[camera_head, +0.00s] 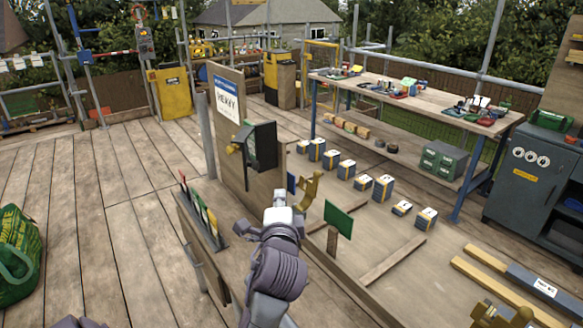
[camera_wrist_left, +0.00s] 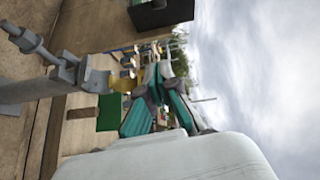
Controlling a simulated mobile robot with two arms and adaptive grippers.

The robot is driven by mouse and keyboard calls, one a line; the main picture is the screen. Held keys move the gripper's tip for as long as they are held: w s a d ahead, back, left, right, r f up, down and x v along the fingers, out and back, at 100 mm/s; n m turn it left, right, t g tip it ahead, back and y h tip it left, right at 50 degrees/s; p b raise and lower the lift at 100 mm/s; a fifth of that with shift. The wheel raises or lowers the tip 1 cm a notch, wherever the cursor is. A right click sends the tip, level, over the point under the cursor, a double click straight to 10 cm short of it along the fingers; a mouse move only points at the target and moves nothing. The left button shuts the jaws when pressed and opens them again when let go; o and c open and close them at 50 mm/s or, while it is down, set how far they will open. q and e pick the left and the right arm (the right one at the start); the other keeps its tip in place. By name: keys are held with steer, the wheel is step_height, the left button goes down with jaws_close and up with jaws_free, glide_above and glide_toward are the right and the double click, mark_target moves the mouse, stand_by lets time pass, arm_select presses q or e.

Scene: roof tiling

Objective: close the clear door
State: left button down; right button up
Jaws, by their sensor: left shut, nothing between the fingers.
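A dark box (camera_head: 264,150) is mounted on the upright wooden panel, and part of it also shows at the top of the left wrist view (camera_wrist_left: 160,12). A thin pane with a greenish edge (camera_head: 250,147) is at the box's left side; it looks like the clear door, but I cannot tell its angle surely. My left gripper (camera_head: 311,186) is shut and empty, to the right of and below the box, apart from it. A gold and grey part at the lower right edge, probably my right gripper (camera_head: 490,314), is cut off by the frame.
A green plate on a post (camera_head: 338,218) stands close to the right of my left gripper. Several blue-and-tan boxes (camera_head: 347,168) stand behind. A long workbench (camera_head: 425,100) is at the back right. Open decking lies left.

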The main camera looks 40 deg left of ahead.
mark_target(251, 159)
arm_select(q)
steer(key=w+a+p, duration=0.4)
steer(key=w+a, duration=0.1)
steer(key=a, duration=0.5)
steer(key=shift+w+a+r+p, duration=0.15)
steer(key=shift+w+r+p, duration=0.25)
steer(key=shift+w, duration=0.15)
